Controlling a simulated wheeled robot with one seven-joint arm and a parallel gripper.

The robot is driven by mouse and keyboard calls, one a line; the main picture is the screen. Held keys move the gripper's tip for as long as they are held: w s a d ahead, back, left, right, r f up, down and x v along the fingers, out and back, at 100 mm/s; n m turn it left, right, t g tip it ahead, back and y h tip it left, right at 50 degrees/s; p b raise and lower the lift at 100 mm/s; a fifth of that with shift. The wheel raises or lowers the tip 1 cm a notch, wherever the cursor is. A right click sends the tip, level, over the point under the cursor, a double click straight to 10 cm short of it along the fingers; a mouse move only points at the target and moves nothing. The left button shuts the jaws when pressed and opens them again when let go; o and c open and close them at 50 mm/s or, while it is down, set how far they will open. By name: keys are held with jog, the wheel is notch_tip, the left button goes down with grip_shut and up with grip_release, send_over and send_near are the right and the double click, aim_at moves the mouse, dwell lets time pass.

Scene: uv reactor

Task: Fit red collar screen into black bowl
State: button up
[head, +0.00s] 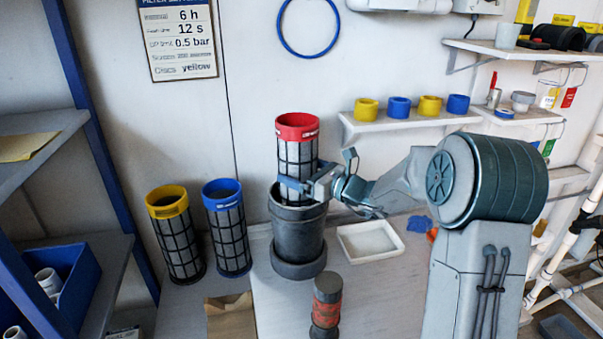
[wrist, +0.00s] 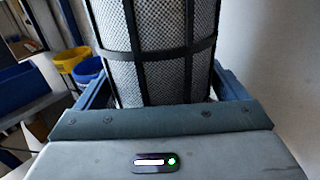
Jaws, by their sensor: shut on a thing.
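The red collar screen (head: 297,150) is an upright mesh cylinder with a black grid and a red top ring. Its lower end is hidden behind the rim of the black bowl (head: 298,240), so it appears to be at or inside the bowl's mouth; how deep I cannot tell. The bowl stands upright on the bench. My gripper (head: 305,187) is shut on the screen's side, just above the bowl's rim. In the wrist view the screen's mesh (wrist: 155,50) fills the space between my fingers.
A yellow-collared screen (head: 175,235) and a blue-collared screen (head: 227,230) stand left of the bowl. A white tray (head: 370,257) lies to the right. A dark cylinder with a red band (head: 326,305) stands in front. A shelf (head: 410,122) with yellow and blue rings is behind.

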aim_at(302, 145)
jog(key=shift+r+p, duration=2.2)
jog(key=shift+r, duration=1.55)
jog(key=shift+b, duration=0.45)
jog(key=shift+f, duration=0.15)
